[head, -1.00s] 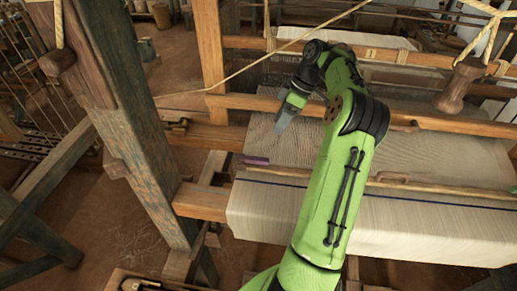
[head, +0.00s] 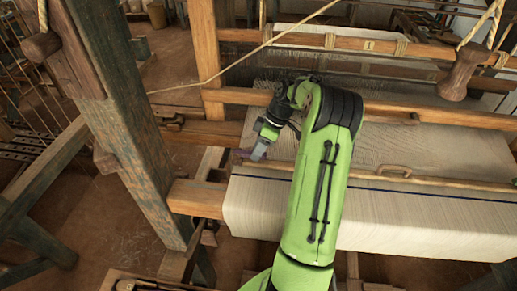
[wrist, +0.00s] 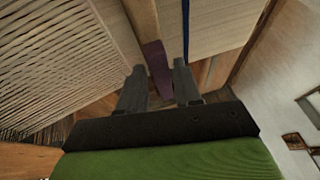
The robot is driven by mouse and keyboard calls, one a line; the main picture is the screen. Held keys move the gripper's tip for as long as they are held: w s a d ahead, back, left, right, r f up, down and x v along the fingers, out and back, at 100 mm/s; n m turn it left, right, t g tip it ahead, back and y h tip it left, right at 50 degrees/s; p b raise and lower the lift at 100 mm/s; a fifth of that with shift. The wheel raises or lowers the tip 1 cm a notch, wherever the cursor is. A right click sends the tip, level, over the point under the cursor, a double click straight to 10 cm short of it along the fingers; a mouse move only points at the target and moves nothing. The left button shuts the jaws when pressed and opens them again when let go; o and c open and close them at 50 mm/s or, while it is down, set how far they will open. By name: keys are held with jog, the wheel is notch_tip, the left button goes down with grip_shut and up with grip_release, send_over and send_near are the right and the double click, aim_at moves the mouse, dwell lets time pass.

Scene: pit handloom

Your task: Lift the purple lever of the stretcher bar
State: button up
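The purple lever (wrist: 157,62) shows in the wrist view at the end of a brown wooden stretcher bar (wrist: 142,17). My gripper (wrist: 158,72) is open, with one grey finger on each side of the lever. Whether either finger touches it I cannot tell. In the head view my gripper (head: 257,154) points down at the left edge of the cloth. Only a small dark purple bit of the lever shows beside it. The stretcher bar (head: 420,181) runs across the cloth, partly hidden behind my arm.
Pale cloth (head: 410,215) with a dark blue stripe hangs over the front of the loom. A wooden beam (head: 440,115) crosses behind my gripper. A thick worn post (head: 125,130) stands at the left. A cord slants across above the arm.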

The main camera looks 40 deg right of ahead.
grip_shut()
